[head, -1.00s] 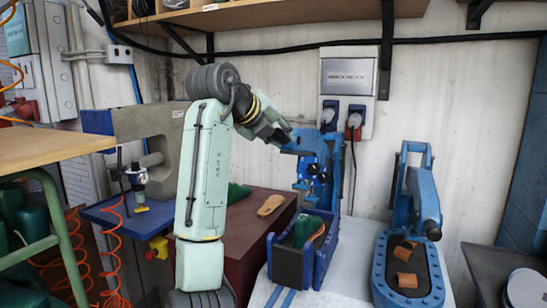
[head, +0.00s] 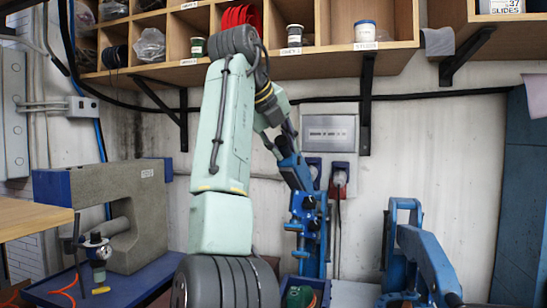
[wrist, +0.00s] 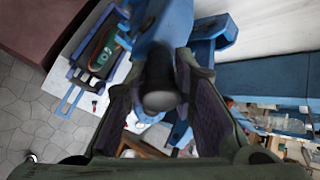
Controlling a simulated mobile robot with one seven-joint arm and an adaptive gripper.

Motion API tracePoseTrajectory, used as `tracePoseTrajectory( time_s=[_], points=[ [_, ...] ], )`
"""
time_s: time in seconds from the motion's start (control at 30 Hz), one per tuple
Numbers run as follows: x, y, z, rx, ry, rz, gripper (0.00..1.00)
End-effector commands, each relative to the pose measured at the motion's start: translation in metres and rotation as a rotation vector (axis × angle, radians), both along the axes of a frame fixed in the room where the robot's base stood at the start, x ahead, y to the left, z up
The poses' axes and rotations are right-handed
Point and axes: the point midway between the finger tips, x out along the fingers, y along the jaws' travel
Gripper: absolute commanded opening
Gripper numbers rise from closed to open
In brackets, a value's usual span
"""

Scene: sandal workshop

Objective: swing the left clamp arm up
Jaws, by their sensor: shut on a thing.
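The left clamp (head: 309,232) is a blue press frame with a blue clamp arm (head: 297,172). The clamp arm slants up and to the left from the frame in the head view. My gripper (head: 285,142) is at the arm's upper end. In the wrist view, the fingers of my gripper (wrist: 160,105) are on either side of the clamp arm's dark rounded handle (wrist: 160,88), shut on it. The blue arm runs on beyond the handle. A green piece (head: 299,297) sits in the blue bed below, mostly cut off in the head view.
A second blue clamp (head: 425,255) stands at the right. A wooden shelf (head: 330,62) with jars and spools hangs above my arm. A grey C-shaped machine (head: 115,205) stands at the left. A socket box (head: 330,134) is on the wall behind the gripper.

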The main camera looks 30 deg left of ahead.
Motion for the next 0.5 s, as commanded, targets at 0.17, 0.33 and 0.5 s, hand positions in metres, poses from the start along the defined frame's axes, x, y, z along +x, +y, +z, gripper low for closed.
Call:
tracePoseTrajectory(
  time_s=[0.17,0.33,0.5],
  points=[
    [-0.0017,-0.0026,0.0016,-0.008,0.017,0.004,0.0],
    [-0.0021,-0.0027,0.0019,-0.007,0.017,0.003,0.0],
    [-0.0024,-0.0031,0.0023,-0.008,0.016,0.003,0.28]
  ],
)
